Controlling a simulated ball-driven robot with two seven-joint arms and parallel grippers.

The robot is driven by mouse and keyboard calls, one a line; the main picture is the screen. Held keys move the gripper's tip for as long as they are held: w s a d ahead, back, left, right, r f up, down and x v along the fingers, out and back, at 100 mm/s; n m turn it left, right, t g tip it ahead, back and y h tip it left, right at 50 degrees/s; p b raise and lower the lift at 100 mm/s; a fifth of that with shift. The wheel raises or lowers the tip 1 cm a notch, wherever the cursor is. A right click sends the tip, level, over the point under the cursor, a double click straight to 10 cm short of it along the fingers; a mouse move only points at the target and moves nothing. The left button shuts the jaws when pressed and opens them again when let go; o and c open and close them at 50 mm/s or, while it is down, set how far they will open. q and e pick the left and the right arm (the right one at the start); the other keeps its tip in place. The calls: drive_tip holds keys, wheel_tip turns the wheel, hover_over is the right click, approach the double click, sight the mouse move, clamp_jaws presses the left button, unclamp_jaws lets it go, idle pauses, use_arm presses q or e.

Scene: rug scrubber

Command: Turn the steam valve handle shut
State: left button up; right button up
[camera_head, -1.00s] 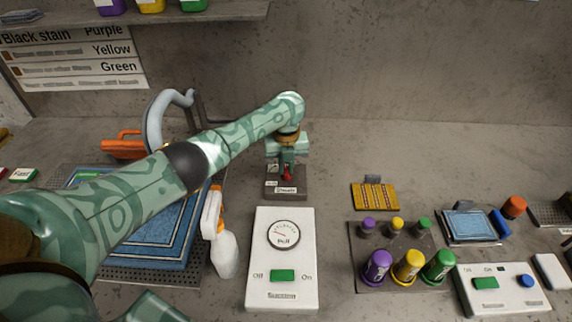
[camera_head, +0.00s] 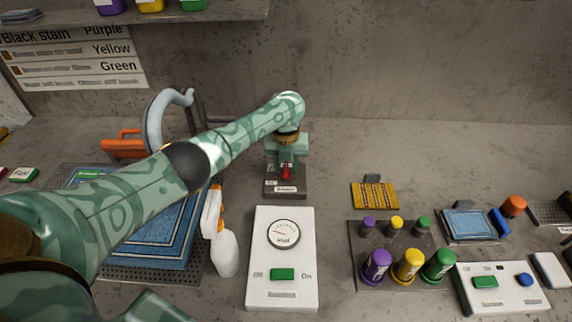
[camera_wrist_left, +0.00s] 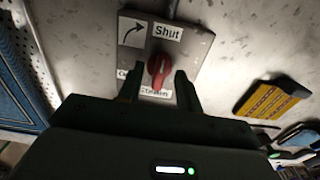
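The red steam valve handle (camera_head: 286,173) is on a small grey base plate (camera_head: 287,195) behind the white control box in the head view. In the left wrist view the handle (camera_wrist_left: 159,71) stands roughly upright in the picture, between labels. A "Shut" label (camera_wrist_left: 167,33) with a curved arrow beside it is above; the "Steam" label is below and partly covered. My left gripper (camera_head: 286,163) is over the valve. In the wrist view its fingers (camera_wrist_left: 160,77) are apart, one on each side of the handle, with visible gaps. My right gripper is not in view.
A white box (camera_head: 283,250) with a gauge and green switch stands in front of the valve. A spray bottle (camera_head: 224,252) and a blue rug (camera_head: 165,245) are to the left. The counter behind is clear.

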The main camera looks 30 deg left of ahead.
sight(286, 168)
use_arm(q)
wheel_tip(286, 168, up, 16)
drive_tip(key=p, duration=0.6)
drive_tip(key=shift+r+p, duration=0.15)
drive_tip(key=shift+p, duration=0.25)
drive_tip(key=shift+r, duration=0.1)
